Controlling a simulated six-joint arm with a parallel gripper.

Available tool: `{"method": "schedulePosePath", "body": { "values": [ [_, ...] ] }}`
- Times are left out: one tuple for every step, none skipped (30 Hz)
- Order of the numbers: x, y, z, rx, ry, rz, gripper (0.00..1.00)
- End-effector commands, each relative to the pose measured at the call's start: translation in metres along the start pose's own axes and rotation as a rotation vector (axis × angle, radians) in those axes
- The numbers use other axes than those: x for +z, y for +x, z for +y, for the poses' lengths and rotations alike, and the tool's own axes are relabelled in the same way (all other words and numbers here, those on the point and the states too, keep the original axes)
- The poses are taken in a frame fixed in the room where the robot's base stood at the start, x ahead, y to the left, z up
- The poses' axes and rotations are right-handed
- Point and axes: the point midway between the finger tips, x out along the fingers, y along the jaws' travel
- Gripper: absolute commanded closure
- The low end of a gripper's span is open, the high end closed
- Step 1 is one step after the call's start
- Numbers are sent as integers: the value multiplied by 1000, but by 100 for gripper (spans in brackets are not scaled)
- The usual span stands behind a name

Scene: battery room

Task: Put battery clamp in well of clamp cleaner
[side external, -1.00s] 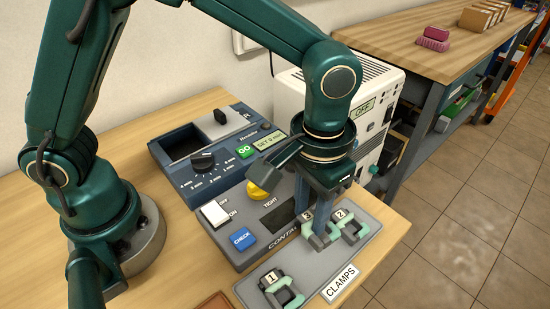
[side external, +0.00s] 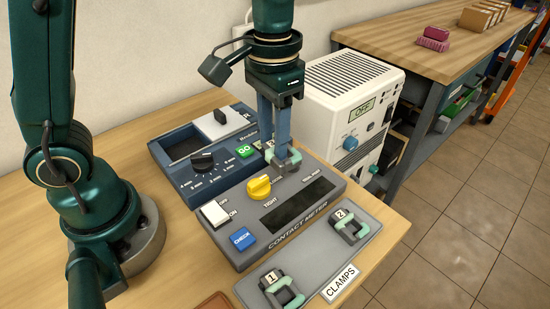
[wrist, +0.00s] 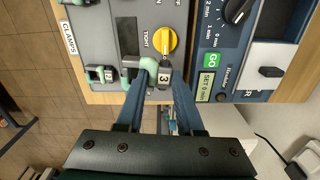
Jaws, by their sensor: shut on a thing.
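My gripper (side external: 274,160) is shut on the battery clamp (side external: 291,160), a pale green and grey piece. It is held up above the back edge of the contact meter. The clamp cleaner (side external: 171,182) is the dark blue box at the back left, also in the wrist view (wrist: 207,70). Its well (side external: 183,146) is an open dark rectangle, apart from the clamp and to its left. The well also shows at the wrist view's upper right (wrist: 290,18).
The grey contact meter (side external: 240,258) with a yellow knob (side external: 259,188) lies in front of the cleaner. Clamps 1 (side external: 281,288) and 2 (side external: 349,228) rest on the clamps tray (side external: 315,264). A white unit reading OFF (side external: 340,105) stands right of the gripper.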

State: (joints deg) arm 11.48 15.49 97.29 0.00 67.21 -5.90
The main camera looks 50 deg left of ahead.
Motion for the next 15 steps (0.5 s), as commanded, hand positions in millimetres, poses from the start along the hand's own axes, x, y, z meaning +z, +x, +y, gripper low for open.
{"method": "schedulePosePath", "body": {
  "values": [
    [0, 0, 0, 0, 0, 0, 100],
    [0, 0, 0, 0, 0, 0, 100],
    [0, 0, 0, 0, 0, 0, 100],
    [0, 0, 0, 0, 0, 0, 100],
    [0, 0, 0, 0, 0, 0, 100],
    [0, 0, 0, 0, 1, 0, 100],
    [0, 0, 0, 0, 4, 0, 100],
    [0, 0, 0, 0, 11, 0, 100],
    [0, 0, 0, 0, 25, 1, 100],
    [0, 0, 0, 0, 39, 2, 100],
    [0, 0, 0, 0, 60, 2, 100],
    [0, 1, 0, 0, 91, 1, 100],
    [1, 2, 0, 0, 119, -1, 100],
    [2, 3, 0, 0, 150, -3, 100],
    [3, 4, -2, 0, 189, -5, 100]
  ]
}}
